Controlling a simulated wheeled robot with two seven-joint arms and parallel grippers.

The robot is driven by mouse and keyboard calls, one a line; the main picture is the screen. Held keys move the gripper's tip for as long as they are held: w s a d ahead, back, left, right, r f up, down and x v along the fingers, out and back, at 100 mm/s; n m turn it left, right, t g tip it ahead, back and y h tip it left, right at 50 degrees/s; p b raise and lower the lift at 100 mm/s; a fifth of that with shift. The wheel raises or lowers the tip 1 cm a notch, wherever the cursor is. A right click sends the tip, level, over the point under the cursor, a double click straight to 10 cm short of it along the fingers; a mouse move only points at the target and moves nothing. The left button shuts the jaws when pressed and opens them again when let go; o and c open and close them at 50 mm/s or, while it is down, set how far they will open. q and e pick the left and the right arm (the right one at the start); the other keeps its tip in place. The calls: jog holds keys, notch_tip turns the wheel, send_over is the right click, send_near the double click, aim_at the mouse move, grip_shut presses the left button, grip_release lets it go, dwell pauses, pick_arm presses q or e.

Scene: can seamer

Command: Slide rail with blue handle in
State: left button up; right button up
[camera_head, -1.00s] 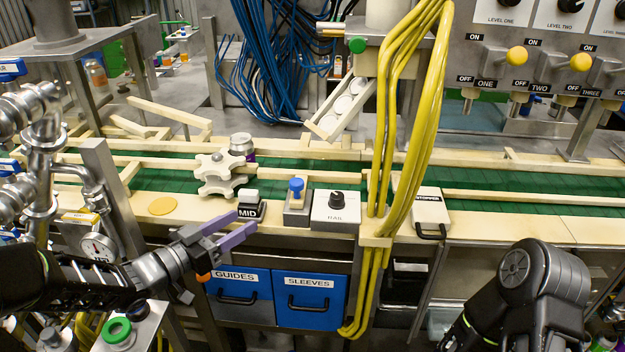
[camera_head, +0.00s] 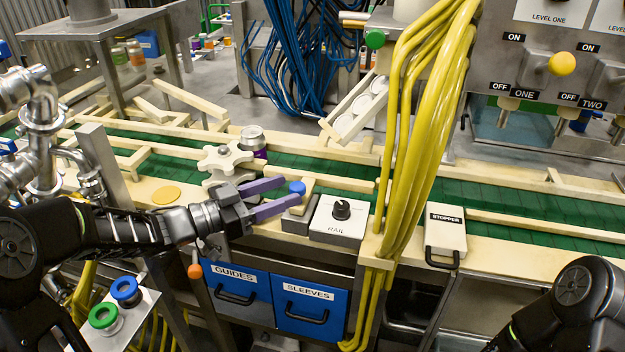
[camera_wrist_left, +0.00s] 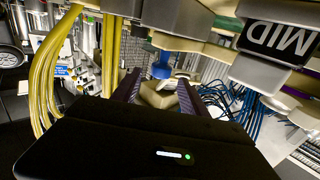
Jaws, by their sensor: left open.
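The blue handle (camera_head: 297,187) of the rail stands at the front edge of the conveyor, by a grey block (camera_head: 297,220) left of the white RAIL box. A pale bar shows beside the handle. My left gripper (camera_head: 288,196) has its purple fingers open and pointing right, with the tips close to the handle. In the left wrist view the blue handle (camera_wrist_left: 161,68) shows ahead, between the open fingers (camera_wrist_left: 158,82), with a pale block beneath it. I cannot tell whether a finger touches it. My right arm shows at the bottom right, but its gripper is out of view.
The RAIL box (camera_head: 340,222) with a black knob stands right of the handle. Yellow hoses (camera_head: 412,120) hang beyond it, before the STOPPER box (camera_head: 445,232). A pale star wheel (camera_head: 225,160) lies behind my left gripper. The MID block (camera_wrist_left: 280,38) is close in the wrist view.

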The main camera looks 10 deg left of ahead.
aim_at(311, 186)
pick_arm(q)
jog(key=p+x, duration=0.1)
jog(key=x, duration=0.6)
grip_shut()
dwell(0.5)
dwell(0.9)
